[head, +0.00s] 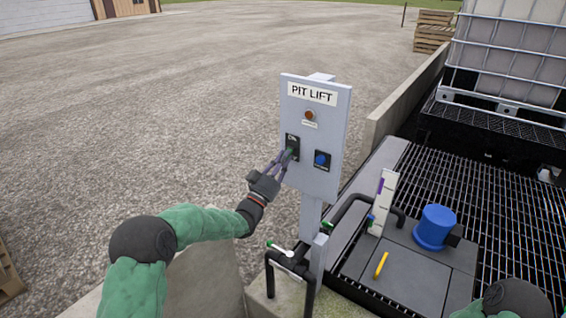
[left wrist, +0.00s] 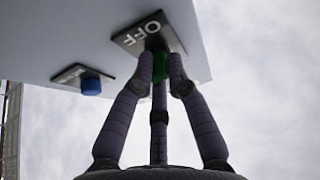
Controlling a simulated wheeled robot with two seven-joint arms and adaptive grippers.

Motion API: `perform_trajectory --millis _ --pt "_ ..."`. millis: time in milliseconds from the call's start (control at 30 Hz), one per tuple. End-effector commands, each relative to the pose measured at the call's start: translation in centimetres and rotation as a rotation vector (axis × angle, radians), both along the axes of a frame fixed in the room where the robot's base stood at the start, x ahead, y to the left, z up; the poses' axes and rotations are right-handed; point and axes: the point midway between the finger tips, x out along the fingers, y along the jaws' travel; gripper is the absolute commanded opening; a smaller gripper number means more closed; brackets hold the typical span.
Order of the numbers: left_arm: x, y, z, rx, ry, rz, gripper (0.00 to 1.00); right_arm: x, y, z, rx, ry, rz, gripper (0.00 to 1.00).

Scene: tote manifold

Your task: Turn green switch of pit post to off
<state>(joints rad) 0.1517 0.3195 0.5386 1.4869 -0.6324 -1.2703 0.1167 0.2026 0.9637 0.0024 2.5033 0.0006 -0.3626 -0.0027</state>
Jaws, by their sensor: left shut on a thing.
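The grey "PIT LIFT" post panel (head: 318,110) stands upright at the centre of the head view. Its green switch (head: 290,153) sits on a black plate at the panel's left, with "ON" readable above it. My left gripper (head: 285,160) reaches in from the left and is shut on the switch. In the left wrist view the fingers close around the green switch (left wrist: 176,72), beside the plate's "OFF" label (left wrist: 140,34). The fingers hide much of the switch, so I cannot tell its exact angle. My right gripper is outside the view.
A blue button (head: 321,159) is right of the switch, and an orange lamp (head: 309,115) is above. Below stand black pipes with a green-tipped lever (head: 282,249). Gravel at left is open.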

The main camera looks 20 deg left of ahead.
Motion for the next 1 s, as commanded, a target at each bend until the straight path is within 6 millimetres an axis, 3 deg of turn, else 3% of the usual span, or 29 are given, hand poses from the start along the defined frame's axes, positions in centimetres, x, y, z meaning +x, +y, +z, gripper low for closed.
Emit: perform_trajectory --millis 267,300,367,400,767,1000 --pt "-0.1 -0.2 0.5 0.001 -0.011 -0.004 0.0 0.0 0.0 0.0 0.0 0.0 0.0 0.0" --pt "-0.1 -0.1 0.5 0.001 -0.011 -0.004 0.25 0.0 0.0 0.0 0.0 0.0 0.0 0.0" --pt "-0.1 -0.1 0.5 0.001 -0.01 -0.003 0.41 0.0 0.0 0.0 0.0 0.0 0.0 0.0" --pt "-0.1 -0.1 0.4 0.001 -0.009 -0.003 0.43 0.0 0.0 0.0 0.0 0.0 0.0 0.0" --pt "-0.2 0.1 0.0 0.0 -0.002 -0.001 0.43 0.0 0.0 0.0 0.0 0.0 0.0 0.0" --pt "-2.9 1.1 -1.6 0.0 0.0 0.001 0.43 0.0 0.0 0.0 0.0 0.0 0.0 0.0"
